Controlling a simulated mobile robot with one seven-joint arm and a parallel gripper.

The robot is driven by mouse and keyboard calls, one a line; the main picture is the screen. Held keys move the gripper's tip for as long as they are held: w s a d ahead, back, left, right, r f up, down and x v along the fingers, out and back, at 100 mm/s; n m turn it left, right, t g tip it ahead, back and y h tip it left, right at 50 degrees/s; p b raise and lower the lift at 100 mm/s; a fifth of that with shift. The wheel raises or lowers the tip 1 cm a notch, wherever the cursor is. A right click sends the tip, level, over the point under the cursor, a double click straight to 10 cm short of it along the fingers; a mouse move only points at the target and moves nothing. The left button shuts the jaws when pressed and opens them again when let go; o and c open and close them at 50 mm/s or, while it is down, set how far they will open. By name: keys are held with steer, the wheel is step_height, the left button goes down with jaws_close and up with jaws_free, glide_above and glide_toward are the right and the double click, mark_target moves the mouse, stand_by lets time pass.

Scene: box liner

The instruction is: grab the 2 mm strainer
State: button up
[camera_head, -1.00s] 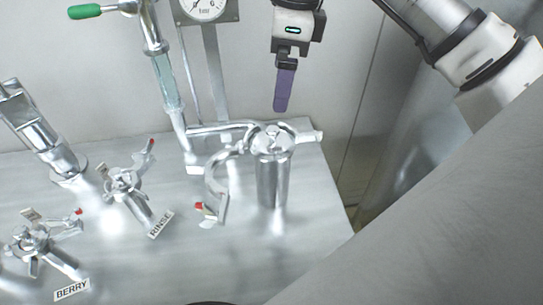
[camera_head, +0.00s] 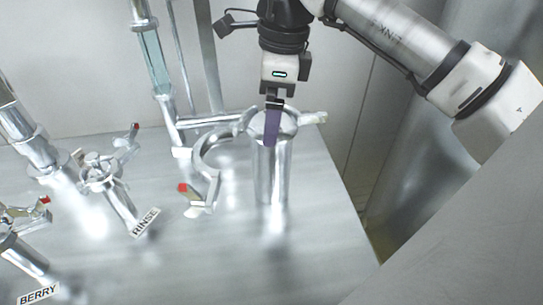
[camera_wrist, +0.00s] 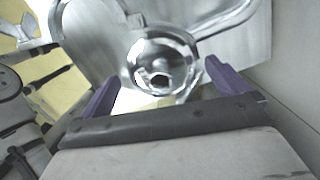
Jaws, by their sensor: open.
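An upright shiny metal cylinder (camera_head: 272,180) stands on the steel worktop. Its round metal top also shows in the wrist view (camera_wrist: 160,50), with a dark opening at its centre. No 2 mm marking is readable, so I cannot tell which part is the strainer. My gripper (camera_head: 271,143) points down at the cylinder's top in the head view, its purple fingers overlapping the top. In the wrist view the two fingers are spread apart, with the round top beyond and between them and nothing held. I cannot tell whether they touch it.
An open curved clamp (camera_head: 203,165) with a red tip hangs left of the cylinder. Metal fittings labelled RINSE (camera_head: 145,222) and BERRY (camera_head: 38,294) stand further left. A sight-glass pipe (camera_head: 153,60) rises behind. The worktop (camera_head: 310,235) is bare at front right.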

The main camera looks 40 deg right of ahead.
steer(key=shift+f, duration=0.4)
steer(key=shift+r, duration=0.1)
steer(key=c, duration=1.9)
steer(key=shift+r, duration=0.15)
step_height(320, 180, up, 19)
steer(key=p, duration=1.5)
steer(key=shift+r, duration=0.2)
